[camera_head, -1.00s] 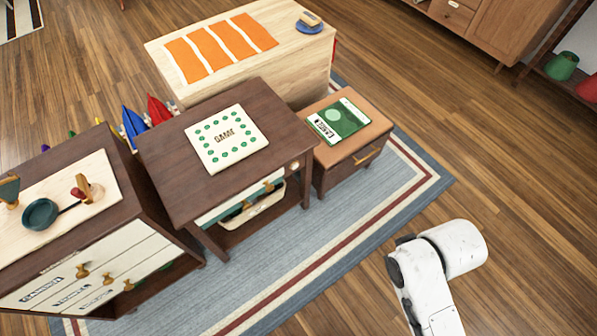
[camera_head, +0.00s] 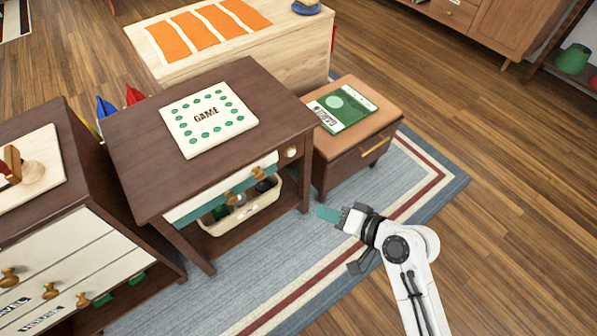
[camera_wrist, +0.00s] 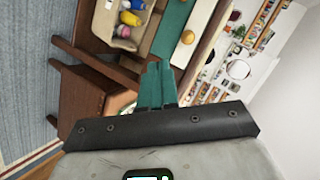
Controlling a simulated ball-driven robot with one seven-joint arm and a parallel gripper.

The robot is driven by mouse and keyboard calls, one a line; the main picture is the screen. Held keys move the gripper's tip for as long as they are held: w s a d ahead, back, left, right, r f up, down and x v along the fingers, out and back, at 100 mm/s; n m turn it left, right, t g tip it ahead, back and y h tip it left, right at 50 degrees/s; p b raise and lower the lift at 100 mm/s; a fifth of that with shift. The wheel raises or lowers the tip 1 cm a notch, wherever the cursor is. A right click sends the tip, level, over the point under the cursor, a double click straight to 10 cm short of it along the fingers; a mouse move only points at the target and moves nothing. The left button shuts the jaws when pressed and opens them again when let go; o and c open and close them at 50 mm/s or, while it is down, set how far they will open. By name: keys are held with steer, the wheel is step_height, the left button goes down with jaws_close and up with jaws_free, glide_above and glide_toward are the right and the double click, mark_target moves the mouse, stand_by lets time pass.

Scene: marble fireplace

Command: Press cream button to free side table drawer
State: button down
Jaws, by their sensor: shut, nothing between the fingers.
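The dark brown side table (camera_head: 130,150) stands left of my gripper. Its drawer (camera_head: 195,206) has a cream and teal front with two brass knobs. The round cream button (camera_head: 291,152) is on the table's front, right of the drawer. My gripper (camera_head: 328,214) has teal fingers, shut and empty, in front of the table's right end, below and apart from the button. In the wrist view the fingers (camera_wrist: 158,82) point toward the table, with the teal drawer front (camera_wrist: 172,26) beyond them. I cannot make out the button for certain there.
A brown stool (camera_head: 338,172) with a green book (camera_head: 343,108) stands close right of the table. A game board (camera_head: 208,120) lies on top. A cream bin (camera_head: 245,213) sits on the lower shelf. A dark cabinet (camera_head: 30,225) stands left. Floor at right is clear.

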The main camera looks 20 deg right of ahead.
mark_target(292, 154)
steer(key=w+d+f+m+t+h+b, duration=0.2)
steer(key=w+d+f+m+t+b, duration=0.3)
steer(key=w+m+b, duration=0.3)
steer(key=f+t+b, duration=0.1)
steer(key=b, duration=0.1)
steer(key=shift+f+m+t+b, duration=0.3)
steer(key=shift+f+t+b, duration=0.05)
steer(key=shift+t+b, duration=0.05)
steer(key=shift+w+a, duration=0.1)
steer(key=shift+w, duration=0.05)
steer(key=b+x, duration=0.1)
steer(key=x, duration=1.1)
steer(key=shift+w+a+b, duration=0.1)
steer(key=shift+w+b, duration=0.25)
steer(key=shift+w, duration=0.05)
steer(key=shift+w+a, duration=0.15)
steer(key=shift+w, duration=0.4)
